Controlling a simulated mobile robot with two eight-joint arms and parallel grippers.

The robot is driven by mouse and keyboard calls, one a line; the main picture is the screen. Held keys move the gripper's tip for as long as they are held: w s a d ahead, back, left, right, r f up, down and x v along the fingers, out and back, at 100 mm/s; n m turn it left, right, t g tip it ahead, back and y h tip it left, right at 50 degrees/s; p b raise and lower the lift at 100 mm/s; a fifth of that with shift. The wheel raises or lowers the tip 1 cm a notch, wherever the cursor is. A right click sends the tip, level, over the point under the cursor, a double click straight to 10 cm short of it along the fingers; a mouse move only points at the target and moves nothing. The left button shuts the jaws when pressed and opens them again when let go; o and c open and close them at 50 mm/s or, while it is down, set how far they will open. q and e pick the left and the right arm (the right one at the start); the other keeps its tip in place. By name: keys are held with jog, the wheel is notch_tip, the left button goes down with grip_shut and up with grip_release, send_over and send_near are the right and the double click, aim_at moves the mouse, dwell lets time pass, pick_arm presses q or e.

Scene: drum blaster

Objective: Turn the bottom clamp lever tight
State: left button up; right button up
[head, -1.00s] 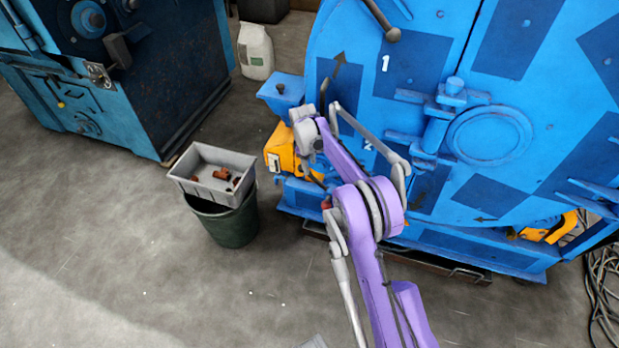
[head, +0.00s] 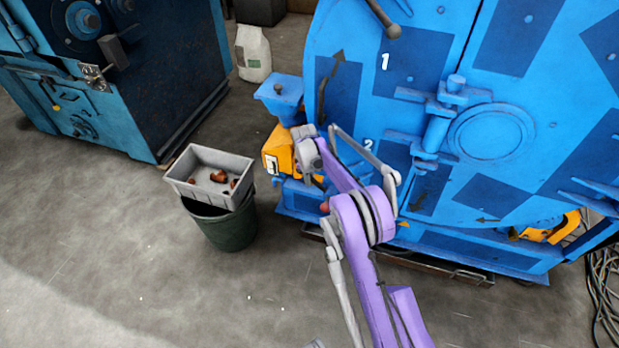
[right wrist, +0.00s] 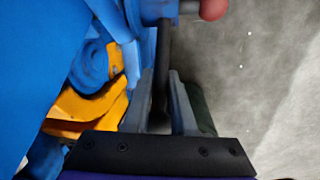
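My right gripper (right wrist: 163,82) shows in the right wrist view, its two grey fingers apart. A dark rod (right wrist: 164,45) that I take for the bottom clamp lever runs between the fingers from a blue hub (right wrist: 155,9); whether the fingers touch it I cannot tell. A red knob (right wrist: 213,9) sits beside the hub at the top edge. In the head view the red knob (head: 324,207) shows left of my purple right arm, low on the blue drum blaster (head: 510,55). My arm hides most of the lever and the fingers there. My left gripper is not in view.
A grey tray (head: 178,184) with several rusty pieces rests on a dark green bin (head: 232,228) left of my arm. An orange part (head: 277,150) and a blue box (head: 278,92) are close to my wrist. Cables (head: 603,285) lie at the right.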

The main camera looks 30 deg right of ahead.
grip_shut()
dwell(1.1)
